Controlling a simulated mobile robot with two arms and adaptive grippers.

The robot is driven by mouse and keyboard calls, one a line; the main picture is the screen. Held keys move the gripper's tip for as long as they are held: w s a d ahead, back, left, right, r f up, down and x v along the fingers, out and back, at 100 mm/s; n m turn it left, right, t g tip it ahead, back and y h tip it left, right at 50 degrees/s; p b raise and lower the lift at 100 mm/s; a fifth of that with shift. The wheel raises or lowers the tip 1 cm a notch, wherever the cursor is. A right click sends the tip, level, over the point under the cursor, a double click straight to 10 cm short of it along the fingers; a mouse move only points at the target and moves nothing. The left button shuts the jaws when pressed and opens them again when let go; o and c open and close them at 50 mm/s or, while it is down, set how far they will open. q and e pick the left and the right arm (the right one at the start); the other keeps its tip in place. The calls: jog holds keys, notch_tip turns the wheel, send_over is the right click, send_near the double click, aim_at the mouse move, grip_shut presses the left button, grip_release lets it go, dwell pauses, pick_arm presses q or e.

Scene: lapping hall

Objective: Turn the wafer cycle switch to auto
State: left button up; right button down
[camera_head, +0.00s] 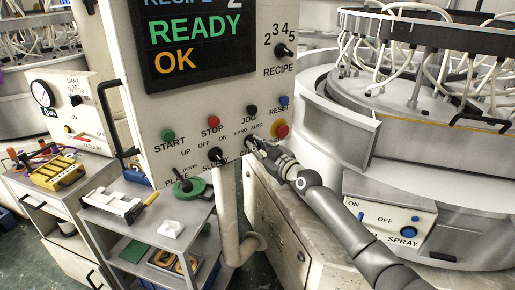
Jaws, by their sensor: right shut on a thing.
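The cycle switch (248,141) sits low on the pale control panel (137,101), under the HAND and AUTO labels. My right gripper (254,144) reaches in from the lower right and is shut on the switch knob. The fingers hide most of the knob, so I cannot tell which label it points to. The lettering under the switch is mostly covered by the gripper. My left gripper is not in view.
The slurry switch (215,154) is close on the left. The red stop button (211,121), black jog button (252,110) and red-and-yellow emergency button (280,128) are nearby. A grey shelf cart (120,228) stands below left; the lapping machine (400,140) is right.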

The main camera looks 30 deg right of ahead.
jog(key=m+b, duration=0.1)
jog(key=m, duration=0.9)
jog(key=shift+a+m, duration=0.15)
jog(key=shift+m, duration=0.15)
dwell(0.5)
jog(key=c, duration=1.4)
grip_release()
jog(key=shift+c, duration=0.2)
jog(key=s+d, duration=0.2)
jog(key=s, duration=1)
